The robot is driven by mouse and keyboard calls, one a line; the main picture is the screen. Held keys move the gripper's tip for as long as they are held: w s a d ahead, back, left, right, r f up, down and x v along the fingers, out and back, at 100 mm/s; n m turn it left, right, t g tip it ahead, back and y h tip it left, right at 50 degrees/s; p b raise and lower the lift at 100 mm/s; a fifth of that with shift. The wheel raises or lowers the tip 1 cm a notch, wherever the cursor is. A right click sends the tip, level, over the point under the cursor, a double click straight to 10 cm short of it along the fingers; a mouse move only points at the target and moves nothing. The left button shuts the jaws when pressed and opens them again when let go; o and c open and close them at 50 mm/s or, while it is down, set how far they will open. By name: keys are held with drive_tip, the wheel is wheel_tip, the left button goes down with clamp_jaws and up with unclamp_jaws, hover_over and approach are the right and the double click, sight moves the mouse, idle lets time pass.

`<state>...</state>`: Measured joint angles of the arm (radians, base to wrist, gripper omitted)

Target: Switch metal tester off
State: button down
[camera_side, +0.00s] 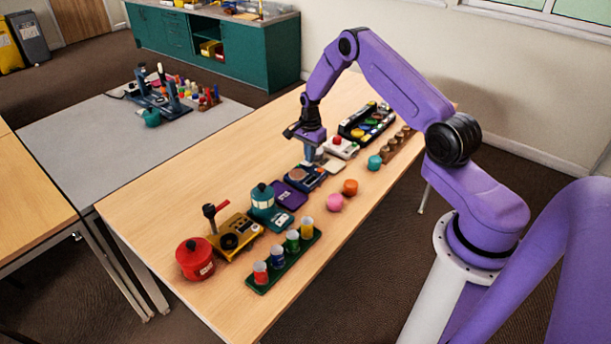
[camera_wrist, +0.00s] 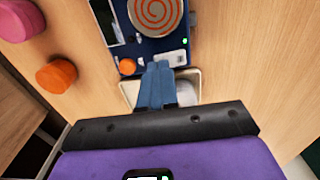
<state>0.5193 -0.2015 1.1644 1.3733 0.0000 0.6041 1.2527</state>
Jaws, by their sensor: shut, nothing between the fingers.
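The metal tester appears to be the dark blue box (camera_side: 305,178) in the middle of the row on the wooden table. In the wrist view the blue box (camera_wrist: 148,46) carries an orange spiral on a round pad (camera_wrist: 155,14), an orange knob (camera_wrist: 127,66), a pale switch plate (camera_wrist: 171,57) and a lit green light (camera_wrist: 185,41). My gripper (camera_side: 310,159) is shut and empty, pointing down over the box's near end. In the wrist view its blue fingertips (camera_wrist: 160,66) overlap the switch plate and hide part of it. I cannot tell whether they touch it.
A cream tray (camera_side: 333,165) adjoins the box, partly behind my fingers. A purple device (camera_side: 290,194) and a white device with a red button (camera_side: 340,147) stand on either side. Orange (camera_side: 350,187) and pink (camera_side: 335,202) pieces lie nearby.

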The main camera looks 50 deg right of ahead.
drive_tip(key=shift+f, duration=0.7)
idle(0.4)
drive_tip(key=shift+r, duration=3.5)
